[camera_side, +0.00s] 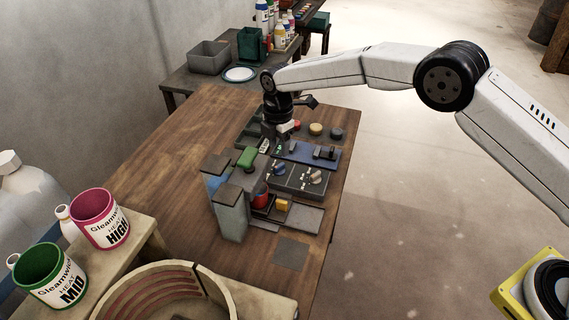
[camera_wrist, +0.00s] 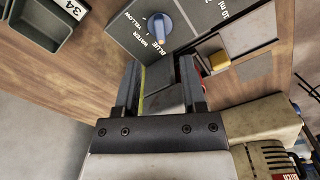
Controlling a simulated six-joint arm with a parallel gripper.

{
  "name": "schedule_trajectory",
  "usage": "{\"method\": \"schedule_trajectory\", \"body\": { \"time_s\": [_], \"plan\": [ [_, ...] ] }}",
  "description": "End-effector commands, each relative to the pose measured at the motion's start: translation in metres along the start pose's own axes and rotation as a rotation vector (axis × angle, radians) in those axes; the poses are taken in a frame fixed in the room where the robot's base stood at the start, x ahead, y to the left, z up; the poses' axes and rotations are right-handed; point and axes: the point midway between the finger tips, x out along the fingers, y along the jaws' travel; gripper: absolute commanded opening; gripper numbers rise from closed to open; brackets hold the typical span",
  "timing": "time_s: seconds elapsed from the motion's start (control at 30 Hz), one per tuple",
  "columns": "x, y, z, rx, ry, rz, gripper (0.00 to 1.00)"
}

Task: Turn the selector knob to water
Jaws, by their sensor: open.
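The selector knob (camera_wrist: 160,27) is a blue, elongated knob on a dark panel (camera_wrist: 118,22) with the words WATER, YELLOW and BLUE printed beside it. Its pale end points down in the wrist view, close to the word BLUE. In the side view the blue knob (camera_side: 279,170) sits on the dark panel (camera_side: 299,181). My gripper (camera_wrist: 160,62) is open and empty, its fingers apart just below the knob in the wrist view and not touching it. In the side view my gripper (camera_side: 271,146) hangs behind the panel, its fingertips partly hidden.
A second knob (camera_side: 315,177) is on the same panel. A yellow block (camera_side: 282,204) and a red cup (camera_side: 261,198) stand close in front. Coloured round buttons (camera_side: 316,129) lie behind. The wooden table (camera_side: 165,150) is clear on the left.

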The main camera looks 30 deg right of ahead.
Motion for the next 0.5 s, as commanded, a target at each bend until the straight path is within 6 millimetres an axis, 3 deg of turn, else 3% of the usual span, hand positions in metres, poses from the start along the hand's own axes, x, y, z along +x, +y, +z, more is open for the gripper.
{"method": "schedule_trajectory", "body": {
  "time_s": [0.5],
  "plan": [
    [0.058,0.0,0.0,0.002,-0.001,-0.001,0.53]
  ]
}}
